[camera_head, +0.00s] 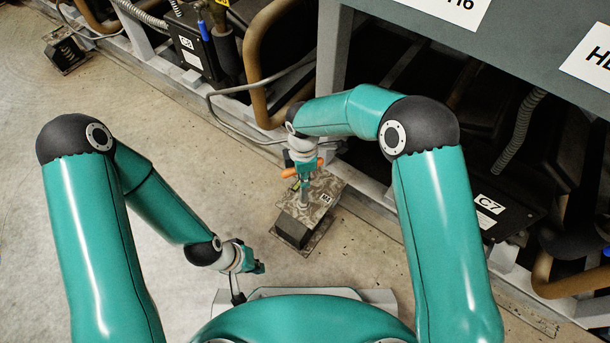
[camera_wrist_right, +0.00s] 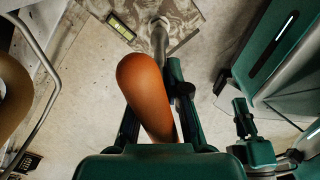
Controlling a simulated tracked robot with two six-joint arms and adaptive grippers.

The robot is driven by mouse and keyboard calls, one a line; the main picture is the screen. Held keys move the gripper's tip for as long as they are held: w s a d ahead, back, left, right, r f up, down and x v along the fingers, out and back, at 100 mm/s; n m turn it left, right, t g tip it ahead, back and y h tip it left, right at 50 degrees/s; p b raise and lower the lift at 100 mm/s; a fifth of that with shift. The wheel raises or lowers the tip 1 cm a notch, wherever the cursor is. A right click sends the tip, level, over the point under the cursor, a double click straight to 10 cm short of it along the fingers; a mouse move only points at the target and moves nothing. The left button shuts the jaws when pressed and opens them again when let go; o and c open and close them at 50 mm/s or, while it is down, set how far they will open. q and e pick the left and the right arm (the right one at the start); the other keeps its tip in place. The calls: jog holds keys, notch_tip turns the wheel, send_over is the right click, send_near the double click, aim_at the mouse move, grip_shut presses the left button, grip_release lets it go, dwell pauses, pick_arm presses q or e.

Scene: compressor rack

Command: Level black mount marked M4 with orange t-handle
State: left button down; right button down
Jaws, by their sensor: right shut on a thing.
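The mount (camera_head: 318,207) is a dark block with a worn, speckled metal top plate, standing on the floor beside the rack. Its small label (camera_head: 325,198) is too small to read surely. The plate also shows in the right wrist view (camera_wrist_right: 187,17), with a yellow-green spirit level (camera_wrist_right: 122,26) on it. The orange t-handle (camera_wrist_right: 150,92) has a metal shaft (camera_wrist_right: 159,38) reaching to the plate. My right gripper (camera_head: 303,168) is shut on the handle above the plate. My left gripper (camera_head: 258,267) is away from the mount, at its lower left; its jaws are unclear.
The rack's lower rail (camera_head: 375,192) runs just behind the mount. A grey hose (camera_head: 225,119) and a brown pipe (camera_head: 253,65) are near my right wrist. A box marked C7 (camera_head: 490,212) is at the right. Another mount (camera_head: 66,54) stands far left. Floor (camera_head: 80,105) at left is clear.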

jog(key=shift+w+f+b, duration=0.1)
jog(key=shift+f+b, duration=0.55)
jog(key=shift+f, duration=0.65)
dwell(1.2)
jog(key=c, duration=1.8)
grip_release()
grip_shut()
jog(key=shift+r+n+p, duration=0.15)
jog(key=shift+n+p, duration=0.45)
jog(key=shift+n, duration=0.4)
